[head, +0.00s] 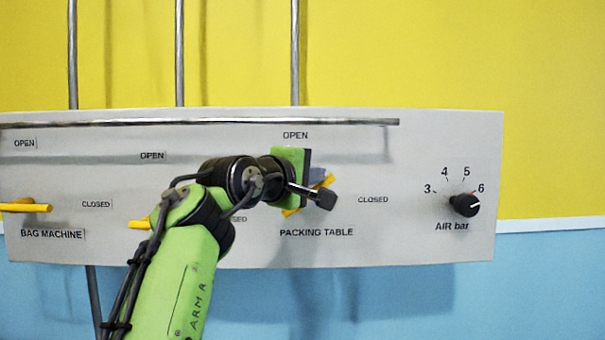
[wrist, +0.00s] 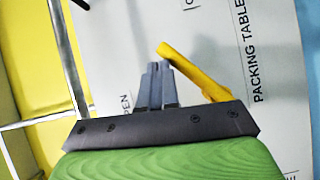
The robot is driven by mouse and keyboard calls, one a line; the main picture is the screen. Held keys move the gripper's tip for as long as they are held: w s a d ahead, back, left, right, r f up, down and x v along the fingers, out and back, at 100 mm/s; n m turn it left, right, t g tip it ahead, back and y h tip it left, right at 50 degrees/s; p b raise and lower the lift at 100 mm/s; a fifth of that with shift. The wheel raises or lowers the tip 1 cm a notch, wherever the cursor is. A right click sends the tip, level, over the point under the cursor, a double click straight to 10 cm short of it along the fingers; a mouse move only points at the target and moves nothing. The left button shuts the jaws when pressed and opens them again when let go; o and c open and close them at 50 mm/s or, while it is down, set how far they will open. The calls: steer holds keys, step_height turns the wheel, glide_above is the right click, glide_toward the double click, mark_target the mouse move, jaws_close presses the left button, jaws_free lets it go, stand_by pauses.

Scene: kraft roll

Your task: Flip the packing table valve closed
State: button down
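The packing table valve's yellow handle (head: 328,181) sits above the PACKING TABLE label on the grey panel. It is tilted, pointing between OPEN, above, and CLOSED, to the right. In the wrist view the yellow handle (wrist: 199,74) shows more fully, with its free end beyond my fingertips. My gripper (head: 317,175) is at the handle, and my wrist partly hides it in the head view. In the wrist view my gripper (wrist: 157,68) has its fingers together with nothing seen between them. They lie beside the handle on the OPEN side. I cannot tell whether they touch it.
A metal rail (head: 350,122) runs along the panel's top. The bag machine's yellow handle (head: 28,208) is at the far left, and another yellow handle (head: 139,224) is partly behind my arm. An air knob (head: 465,204) is at the right. The panel around CLOSED is clear.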

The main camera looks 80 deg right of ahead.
steer(key=shift+s+d+f+m+y, duration=0.15)
steer(key=shift+s+f+m+y, duration=0.3)
steer(key=shift+s+m, duration=0.3)
steer(key=shift+s+d+f+m+t, duration=0.15)
steer(key=shift+s+f+m+t, duration=0.1)
steer(key=shift+s+f, duration=0.25)
steer(key=shift+s+d+f+m+t, duration=0.1)
steer(key=shift+s+f+m+t, duration=0.15)
steer(key=shift+f, duration=0.35)
steer(key=shift+y, duration=0.25)
